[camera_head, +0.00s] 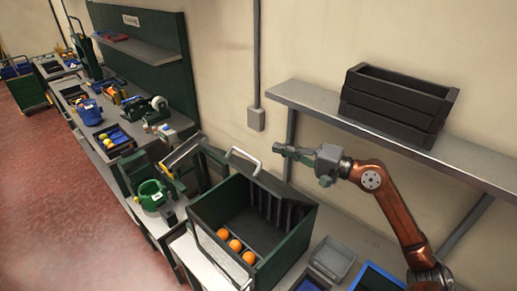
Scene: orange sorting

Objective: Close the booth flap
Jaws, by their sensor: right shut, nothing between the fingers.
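The booth is a dark green open-topped box (291,250) on the bench. Several oranges (235,245) lie in a row inside it, near its front left side. A pale curved handle (243,158) stands up at the booth's back left corner. I cannot tell for sure which panel is the flap; the booth's top is uncovered. My right gripper (277,149) is shut and empty. It points left, above the back of the booth and a little right of the handle, seemingly apart from it. My left gripper is not in view.
A dark slatted crate (395,104) stands on the grey wall shelf (310,100) behind my right arm. A grey tray (332,258) and a blue-rimmed tray (378,279) lie right of the booth. A green machine (152,195) and cluttered benches stand to the left.

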